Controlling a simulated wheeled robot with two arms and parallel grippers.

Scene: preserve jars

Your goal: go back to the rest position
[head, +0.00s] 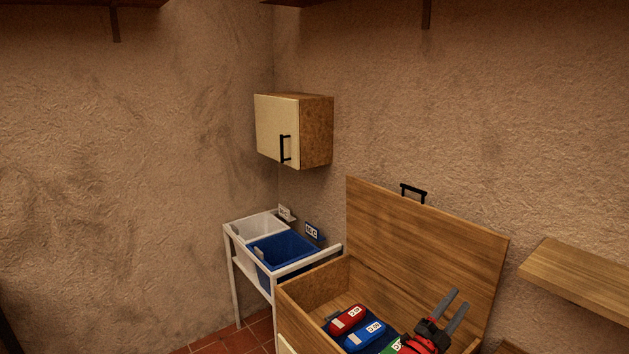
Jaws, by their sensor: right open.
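My right gripper (454,311) shows at the lower right in the head view. Its two grey fingers are apart with nothing between them, and it is over the right part of an open wooden chest (314,285). The chest's lid (425,240) stands raised against the wall, with a black handle (413,193) on its top edge. Inside the chest lie a red labelled item (346,321), a blue labelled item (362,337) and a green one (391,349), partly hidden by my gripper and the frame edge. My left gripper is not in view.
A white stand left of the chest holds a white bin (258,228) and a blue bin (283,250). A closed cabinet (294,131) hangs on the wall above. A wooden shelf (580,277) juts out at the right. Tiled floor (236,342) shows at the bottom.

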